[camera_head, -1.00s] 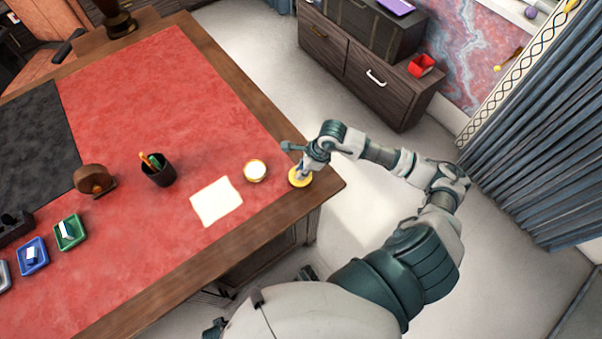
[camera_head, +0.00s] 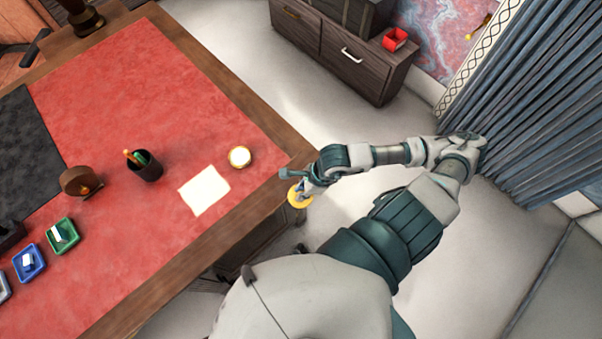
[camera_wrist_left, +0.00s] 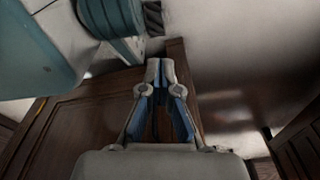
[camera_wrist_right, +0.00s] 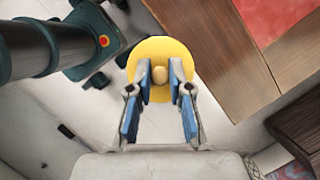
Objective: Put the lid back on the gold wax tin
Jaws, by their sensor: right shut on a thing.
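The gold wax tin (camera_head: 239,157) stands open on the red desk top near its right edge, pale wax showing inside a gold rim. My right gripper (camera_head: 304,189) is shut on the knob of the round gold lid (camera_head: 298,200), just off the desk's right edge and to the right of and nearer than the tin. The right wrist view shows the lid (camera_wrist_right: 160,94) with its knob between the fingertips (camera_wrist_right: 160,73). My left gripper (camera_wrist_left: 160,70) has its fingertips together, empty, beside dark wood panelling; it is out of the head view.
A cream paper sheet (camera_head: 204,190) lies left of the tin. A dark pen cup (camera_head: 146,168), a brown round object (camera_head: 80,181), a green tray (camera_head: 62,236) and a blue tray (camera_head: 29,263) are further left. The desk's wooden edge (camera_head: 226,233) lies near the lid.

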